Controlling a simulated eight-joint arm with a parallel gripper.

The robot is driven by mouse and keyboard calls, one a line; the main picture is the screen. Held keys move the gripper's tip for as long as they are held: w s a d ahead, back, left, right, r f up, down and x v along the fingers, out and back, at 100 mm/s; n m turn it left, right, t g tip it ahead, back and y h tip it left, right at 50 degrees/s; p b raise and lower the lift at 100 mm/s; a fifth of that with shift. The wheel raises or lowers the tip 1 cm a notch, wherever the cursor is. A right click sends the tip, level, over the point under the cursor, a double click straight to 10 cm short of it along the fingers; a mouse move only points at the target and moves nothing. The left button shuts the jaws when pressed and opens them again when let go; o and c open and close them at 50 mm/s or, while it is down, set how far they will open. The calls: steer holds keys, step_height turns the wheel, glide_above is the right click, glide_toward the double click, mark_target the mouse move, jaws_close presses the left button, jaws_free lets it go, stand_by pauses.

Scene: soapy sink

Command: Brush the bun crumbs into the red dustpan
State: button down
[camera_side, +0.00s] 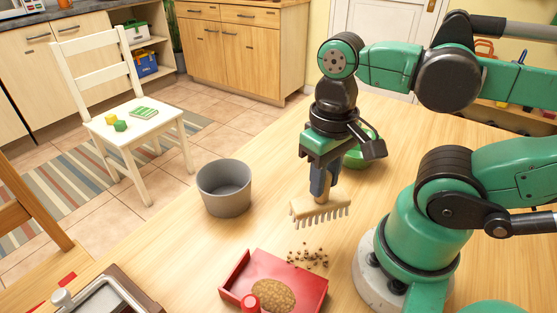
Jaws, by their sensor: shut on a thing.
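My gripper (322,178) is shut on the handle of a brush (318,209) and holds it upright with the bristles pointing down. The brush has a pale wooden head and light bristles. Brown crumbs (308,255) lie scattered on the table just below the brush. A red dustpan (308,286) lies at the bottom of the picture, close in front of the crumbs. I cannot tell whether the bristles touch the table.
A grey bucket (224,188) stands left of the brush. A green bowl (359,158) is partly hidden behind my gripper. A metal-lidded container (103,295) is at the lower left. The wooden table (185,235) is clear between them. A white chair (133,117) stands beyond it.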

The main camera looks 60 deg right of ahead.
mark_target(314, 209)
steer(key=shift+f, duration=2.75)
steer(key=shift+w+a+f, duration=0.2)
steer(key=shift+a+f, duration=0.5)
steer(key=shift+f, duration=0.15)
steer(key=shift+s+a+r, duration=0.1)
steer(key=shift+a+r, duration=0.05)
steer(key=shift+a, duration=0.2)
steer(key=shift+s+a, duration=0.1)
steer(key=shift+a, duration=1.25)
step_height(314, 209, up, 8)
steer(key=shift+s+d, duration=0.15)
